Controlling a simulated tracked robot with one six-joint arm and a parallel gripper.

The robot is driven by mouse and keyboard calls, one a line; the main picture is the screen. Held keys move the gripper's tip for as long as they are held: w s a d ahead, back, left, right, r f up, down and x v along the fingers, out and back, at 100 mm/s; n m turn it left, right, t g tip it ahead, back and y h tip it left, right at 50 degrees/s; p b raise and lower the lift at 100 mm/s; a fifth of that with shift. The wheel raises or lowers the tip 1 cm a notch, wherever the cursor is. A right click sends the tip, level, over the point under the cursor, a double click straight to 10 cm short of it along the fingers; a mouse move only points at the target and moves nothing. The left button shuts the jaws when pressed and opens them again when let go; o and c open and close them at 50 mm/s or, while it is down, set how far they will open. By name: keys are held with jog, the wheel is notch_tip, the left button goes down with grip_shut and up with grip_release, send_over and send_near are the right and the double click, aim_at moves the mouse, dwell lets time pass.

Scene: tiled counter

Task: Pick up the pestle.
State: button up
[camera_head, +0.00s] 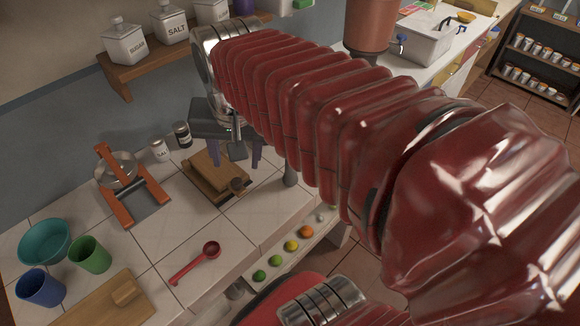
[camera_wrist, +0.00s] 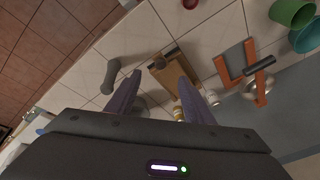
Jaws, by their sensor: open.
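The pestle (camera_wrist: 111,77) is a grey, waisted piece with thicker ends. In the wrist view it is on the tiles to the left of my left finger, outside the space between the fingers. In the head view the grey piece (camera_head: 290,172) at the counter edge, partly covered by my arm, appears to be the same pestle. My gripper (camera_head: 237,163) is open and empty, pointing down above the back of the counter. Its two purple fingers also show in the wrist view (camera_wrist: 160,78), with the wooden board (camera_head: 201,178) below and between them.
A small dark cup (camera_head: 237,185) sits at the board's corner. A wall shelf (camera_head: 145,66) holds jars. Tiles between scoop and board are clear.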

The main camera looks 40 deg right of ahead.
jog(key=d+m+g, duration=0.1)
jog(key=d+m, duration=0.3)
jog(key=d, duration=0.1)
jog(key=d+m+g, duration=0.1)
jog(key=d+m, duration=0.3)
jog(key=d, duration=0.1)
jog(key=d+m+g, duration=0.1)
jog(key=d+m, duration=0.3)
jog(key=d, duration=0.1)
jog(key=shift+w+d+r+m+y, duration=0.1)
jog(key=shift+w+d+m+y, duration=0.05)
jog(key=shift+w+m+y, duration=0.25)
send_over(290, 167)
jog(key=w+d, duration=0.1)
jog(key=shift+f, duration=4.3)
jog(key=shift+f, duration=2.6)
